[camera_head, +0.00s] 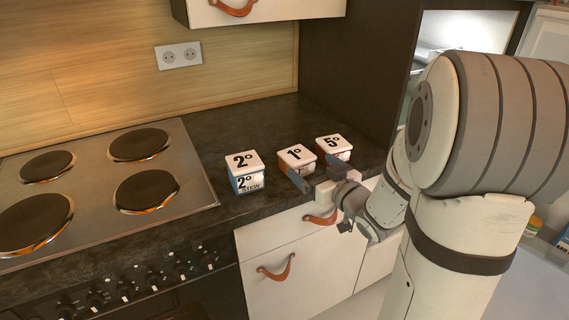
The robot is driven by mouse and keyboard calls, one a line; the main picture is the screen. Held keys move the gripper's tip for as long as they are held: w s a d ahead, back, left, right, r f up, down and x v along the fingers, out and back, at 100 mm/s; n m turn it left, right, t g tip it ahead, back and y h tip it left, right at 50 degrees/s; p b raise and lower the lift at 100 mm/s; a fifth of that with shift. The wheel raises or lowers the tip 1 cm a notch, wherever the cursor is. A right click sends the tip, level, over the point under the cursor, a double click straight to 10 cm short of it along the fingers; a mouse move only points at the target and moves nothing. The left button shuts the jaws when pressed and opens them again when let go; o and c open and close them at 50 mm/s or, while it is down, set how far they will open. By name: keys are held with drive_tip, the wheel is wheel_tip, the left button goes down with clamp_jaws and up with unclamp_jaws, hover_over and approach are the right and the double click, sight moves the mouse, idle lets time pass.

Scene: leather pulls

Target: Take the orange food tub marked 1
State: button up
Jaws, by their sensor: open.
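The tub marked 1 (296,153) stands on the dark counter, the middle one of three. Its white lid reads "1°", and a strip of orange side shows below it. My gripper (315,172) is open at the near right side of this tub, one finger in front of its front face and the other toward the tub marked 5. The fingers hide most of the tub's lower front. I cannot tell whether they touch it.
A blue-sided tub marked 2 (245,172) stands close on the left. An orange-brown tub marked 5 (334,146) stands close on the right. The hob (110,185) lies further left. Drawers with leather pulls (277,268) are below the counter edge. Bare counter lies behind the tubs.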

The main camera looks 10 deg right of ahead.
sight(289, 149)
drive_tip(key=shift+w+a+f+y, duration=0.15)
drive_tip(key=shift+w+f+y, duration=0.2)
drive_tip(key=shift+f+y, duration=0.05)
drive_tip(key=x, duration=0.7)
drive_tip(key=shift+w+a+r, duration=0.15)
drive_tip(key=shift+r, duration=0.15)
drive_tip(key=shift+c, duration=0.5)
drive_tip(key=c, duration=1.1)
